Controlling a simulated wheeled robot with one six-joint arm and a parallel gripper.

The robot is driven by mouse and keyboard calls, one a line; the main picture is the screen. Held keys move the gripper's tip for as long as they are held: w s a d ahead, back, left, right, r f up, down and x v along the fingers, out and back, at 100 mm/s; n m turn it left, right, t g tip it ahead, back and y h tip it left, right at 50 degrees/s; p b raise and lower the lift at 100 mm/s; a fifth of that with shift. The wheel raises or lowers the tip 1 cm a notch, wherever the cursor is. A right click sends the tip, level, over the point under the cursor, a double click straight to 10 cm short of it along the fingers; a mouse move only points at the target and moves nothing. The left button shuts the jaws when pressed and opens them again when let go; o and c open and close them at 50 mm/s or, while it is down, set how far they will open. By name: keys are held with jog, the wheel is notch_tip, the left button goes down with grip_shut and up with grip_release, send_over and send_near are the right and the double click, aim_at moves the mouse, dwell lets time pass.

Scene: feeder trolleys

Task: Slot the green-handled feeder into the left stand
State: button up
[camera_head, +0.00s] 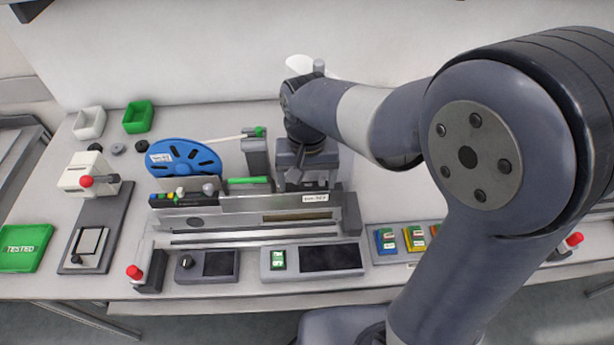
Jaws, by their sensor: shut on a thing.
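The feeder (250,213) is a long grey metal unit with a blue reel (182,157) at its left end and a green handle (248,181) on top. It lies lengthwise, left to right, above the left stand (240,237), a metal rail base on the bench. My gripper (304,184) points down at the right part of the feeder and is shut on it. The fingertips are partly hidden behind the feeder's labelled side plate. I cannot tell from this view whether the feeder is fully seated in the stand or just above it.
A red-knobbed lever (135,272) stands at the stand's front left. Control boxes (312,261) line the front edge. A green TESTED mat (24,247), a white device (88,172) and two small bins (138,117) are at the left. My arm hides much of the right side.

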jog(key=c, duration=0.8)
jog(key=shift+a+r, duration=0.1)
jog(key=shift+a, duration=0.4)
jog(key=shift+s+a, duration=0.1)
jog(key=shift+a, duration=0.75)
jog(key=o, duration=1.8)
jog(key=shift+d, duration=0.1)
jog(key=shift+c, duration=0.2)
notch_tip(320, 180, up, 11)
